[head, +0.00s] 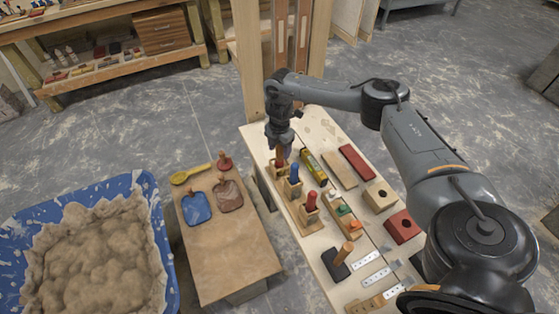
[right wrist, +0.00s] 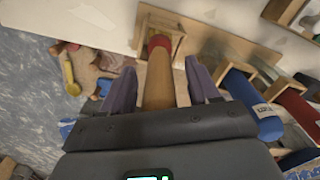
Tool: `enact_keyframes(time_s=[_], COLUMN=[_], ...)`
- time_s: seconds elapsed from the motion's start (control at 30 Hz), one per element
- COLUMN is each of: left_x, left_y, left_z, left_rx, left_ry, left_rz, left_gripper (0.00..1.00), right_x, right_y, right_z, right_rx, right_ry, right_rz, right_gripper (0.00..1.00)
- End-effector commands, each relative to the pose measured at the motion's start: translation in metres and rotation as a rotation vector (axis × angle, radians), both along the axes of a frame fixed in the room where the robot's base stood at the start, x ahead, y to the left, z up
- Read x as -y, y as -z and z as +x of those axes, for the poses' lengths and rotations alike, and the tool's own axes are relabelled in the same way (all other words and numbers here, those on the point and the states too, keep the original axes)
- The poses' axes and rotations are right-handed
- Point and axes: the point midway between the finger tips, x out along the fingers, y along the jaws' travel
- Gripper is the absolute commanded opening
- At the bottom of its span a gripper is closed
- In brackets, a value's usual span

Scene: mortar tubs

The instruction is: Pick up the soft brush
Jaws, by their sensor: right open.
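My right gripper (head: 280,150) points down over the far end of the pale bench, at a row of wooden holders. It is open. In the right wrist view a tan wooden handle with a red section (right wrist: 158,82) stands in a wooden holder (right wrist: 172,28), between the open fingers. A blue handle (head: 294,174) and a red handle (head: 311,199) stand in neighbouring holders; the blue handle (right wrist: 250,98) and the red handle (right wrist: 298,108) also show in the right wrist view. I cannot tell which handle is the soft brush; no bristles show. My left gripper is out of view.
The bench (head: 323,126) also holds wooden and red blocks, a black float (head: 337,264) and metal strips close beside the row. A wooden post (head: 248,65) rises behind.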

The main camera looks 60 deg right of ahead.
Motion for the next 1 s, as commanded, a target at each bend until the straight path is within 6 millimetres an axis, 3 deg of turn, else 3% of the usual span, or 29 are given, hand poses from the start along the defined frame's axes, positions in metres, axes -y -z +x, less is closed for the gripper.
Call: enact_keyframes(time_s=[0.13,0.5,0.77,1.0], left_x=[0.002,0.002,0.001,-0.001], left_y=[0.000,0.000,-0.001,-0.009], left_z=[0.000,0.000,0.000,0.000], left_rx=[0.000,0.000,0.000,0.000], left_ry=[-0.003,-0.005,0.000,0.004], left_rz=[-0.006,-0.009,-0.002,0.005], left_gripper=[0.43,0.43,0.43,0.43], right_x=[0.000,0.000,0.000,0.000], right_y=[0.000,-0.001,-0.002,-0.029], right_z=[0.000,0.000,0.000,0.001], right_rx=[0.000,0.000,0.001,0.003], right_ry=[0.000,0.000,0.000,0.001], right_rz=[0.000,0.000,0.000,0.001], right_gripper=[0.57,0.00,0.00,0.00])
